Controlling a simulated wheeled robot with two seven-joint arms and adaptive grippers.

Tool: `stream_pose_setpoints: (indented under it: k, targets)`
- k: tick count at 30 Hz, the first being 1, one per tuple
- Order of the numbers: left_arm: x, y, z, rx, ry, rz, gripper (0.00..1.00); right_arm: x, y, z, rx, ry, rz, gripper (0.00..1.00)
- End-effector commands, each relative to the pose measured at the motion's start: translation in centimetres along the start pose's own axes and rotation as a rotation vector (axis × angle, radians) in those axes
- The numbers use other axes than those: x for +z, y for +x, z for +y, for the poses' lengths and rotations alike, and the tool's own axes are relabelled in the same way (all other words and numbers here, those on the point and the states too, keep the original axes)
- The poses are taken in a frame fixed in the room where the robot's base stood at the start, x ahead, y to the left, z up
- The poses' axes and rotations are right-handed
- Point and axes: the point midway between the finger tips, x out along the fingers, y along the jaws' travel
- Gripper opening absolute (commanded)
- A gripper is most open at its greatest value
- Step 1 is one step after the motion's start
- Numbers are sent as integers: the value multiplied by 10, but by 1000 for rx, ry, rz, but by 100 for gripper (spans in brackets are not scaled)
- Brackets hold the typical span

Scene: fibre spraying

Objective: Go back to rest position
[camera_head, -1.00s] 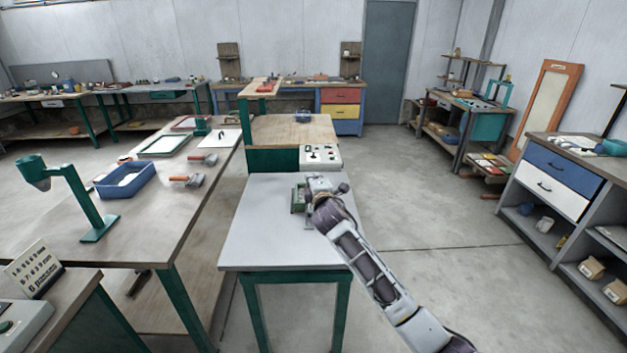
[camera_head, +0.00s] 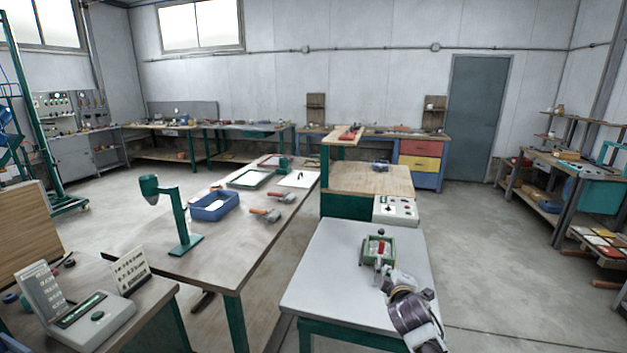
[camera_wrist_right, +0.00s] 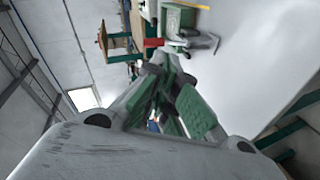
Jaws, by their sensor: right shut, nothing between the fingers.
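My right gripper (camera_head: 384,268) is over the white-topped table, just in front of a small green device (camera_head: 366,252) with a red part on top. In the head view I cannot tell whether they touch. In the right wrist view my gripper's fingers (camera_wrist_right: 163,82) are closed together with nothing between them. The green device (camera_wrist_right: 178,20) shows beyond the fingertips there, on the white surface. My left gripper is in neither view.
The white-topped table (camera_head: 330,270) has free room left of the device. A control box (camera_head: 396,210) stands behind it. The long table at left bears a blue tray (camera_head: 214,206), a green lamp-like stand (camera_head: 185,240) and orange-handled tools. Open floor lies to the right.

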Motion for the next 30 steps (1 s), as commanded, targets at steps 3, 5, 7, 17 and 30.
stream_pose_setpoints:
  k: [3,5,7,17,30]
  targets:
    - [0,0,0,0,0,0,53,13,-17,-29,-70,86,-31,0]
    - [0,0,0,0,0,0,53,19,-26,-43,-106,130,-48,0]
    - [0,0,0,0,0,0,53,26,-37,-58,-145,179,-70,0]
    - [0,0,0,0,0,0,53,57,-96,-125,-328,405,-190,0]
    - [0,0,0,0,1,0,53,92,-193,-195,-548,675,-397,0]
